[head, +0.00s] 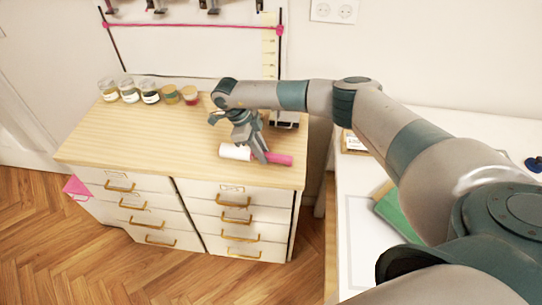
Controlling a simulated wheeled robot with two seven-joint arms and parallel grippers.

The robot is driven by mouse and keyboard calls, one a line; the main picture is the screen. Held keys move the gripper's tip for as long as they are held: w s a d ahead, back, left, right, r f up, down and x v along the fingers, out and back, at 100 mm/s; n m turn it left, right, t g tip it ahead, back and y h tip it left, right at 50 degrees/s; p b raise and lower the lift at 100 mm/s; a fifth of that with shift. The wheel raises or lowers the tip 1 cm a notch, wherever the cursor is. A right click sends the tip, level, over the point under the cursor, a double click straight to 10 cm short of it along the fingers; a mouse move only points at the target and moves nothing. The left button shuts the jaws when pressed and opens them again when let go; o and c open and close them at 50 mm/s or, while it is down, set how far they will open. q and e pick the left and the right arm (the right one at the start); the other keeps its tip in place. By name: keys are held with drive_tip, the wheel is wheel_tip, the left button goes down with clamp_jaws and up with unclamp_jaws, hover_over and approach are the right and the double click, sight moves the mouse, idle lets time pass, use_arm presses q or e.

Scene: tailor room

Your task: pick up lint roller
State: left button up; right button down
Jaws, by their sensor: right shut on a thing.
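The lint roller lies across the front right part of the wooden dresser top, with a white roll (234,152) on the left and a pink handle (280,160) on the right. My right gripper (262,157) reaches down from above and is shut on the lint roller near where the roll meets the handle. The fingers hide that middle part. The roller looks at or very near the dresser top; I cannot tell whether it touches. My left gripper is not in view.
Several small jars (130,92) stand along the back left of the dresser top (130,135). A dark and white object (285,119) stands behind the gripper, partly hidden by my arm. A white table (355,215) with a green item (400,215) is at right.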

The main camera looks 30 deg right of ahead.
sight(267, 153)
drive_tip(key=shift+r, duration=0.15)
drive_tip(key=shift+r+b, duration=0.5)
drive_tip(key=shift+b, duration=0.05)
wheel_tip(267, 153, up, 2)
drive_tip(key=shift+w+r+b, duration=0.1)
drive_tip(key=shift+r+b, duration=0.1)
drive_tip(key=shift+b, duration=0.6)
drive_tip(key=s+d+r+b, duration=0.3)
drive_tip(key=s+r, duration=0.4)
drive_tip(key=s, duration=0.4)
drive_tip(key=shift+d+r+b, duration=0.2)
drive_tip(key=shift+d+b, duration=0.2)
drive_tip(key=shift+d, duration=0.05)
drive_tip(key=shift+s+a, duration=0.1)
